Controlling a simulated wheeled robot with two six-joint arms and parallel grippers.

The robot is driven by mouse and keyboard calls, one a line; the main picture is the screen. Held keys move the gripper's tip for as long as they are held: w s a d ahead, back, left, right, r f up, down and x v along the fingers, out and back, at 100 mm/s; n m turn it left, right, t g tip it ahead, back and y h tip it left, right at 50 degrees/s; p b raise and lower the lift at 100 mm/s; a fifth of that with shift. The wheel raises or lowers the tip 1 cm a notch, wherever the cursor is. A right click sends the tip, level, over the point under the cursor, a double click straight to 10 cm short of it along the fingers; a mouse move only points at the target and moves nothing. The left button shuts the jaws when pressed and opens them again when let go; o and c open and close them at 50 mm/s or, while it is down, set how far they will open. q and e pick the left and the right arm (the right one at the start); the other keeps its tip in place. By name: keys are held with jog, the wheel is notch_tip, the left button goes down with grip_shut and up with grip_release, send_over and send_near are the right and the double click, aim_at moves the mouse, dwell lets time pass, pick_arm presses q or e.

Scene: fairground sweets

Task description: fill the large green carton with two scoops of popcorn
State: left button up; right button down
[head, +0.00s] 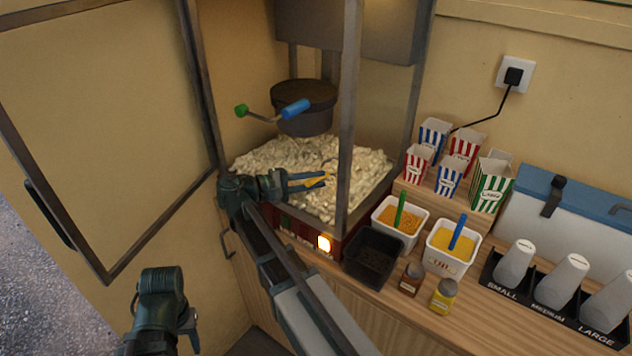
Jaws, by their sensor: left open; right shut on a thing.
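The large green carton (491,186), striped green and white, stands upright on the wooden step right of the popcorn machine; its inside cannot be made out. Popcorn (290,158) lies heaped in the machine. My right gripper (312,181) reaches through the machine's open front, over the popcorn.
A dark kettle (305,120) hangs over the popcorn. The open glass door (95,140) stands at left. Red and blue cartons (433,135), topping tubs (450,250), a black tub (373,257), two shakers (446,296) and a cup rack (545,300) crowd the counter.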

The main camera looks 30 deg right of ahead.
jog(key=shift+w+d+f, duration=0.3)
jog(key=shift+w+d, duration=0.05)
jog(key=shift+d, duration=0.15)
pick_arm(q)
jog(key=shift+w+d+f+b, duration=0.15)
jog(key=shift+d+f+b, duration=0.25)
jog(key=shift+f, duration=0.2)
pick_arm(e)
jog(key=shift+w+d+f, duration=0.15)
jog(key=shift+d, duration=0.35)
jog(key=shift+w+d+f, duration=0.1)
jog(key=shift+w+d, duration=0.05)
jog(key=shift+d, duration=0.3)
jog(key=shift+s, duration=0.1)
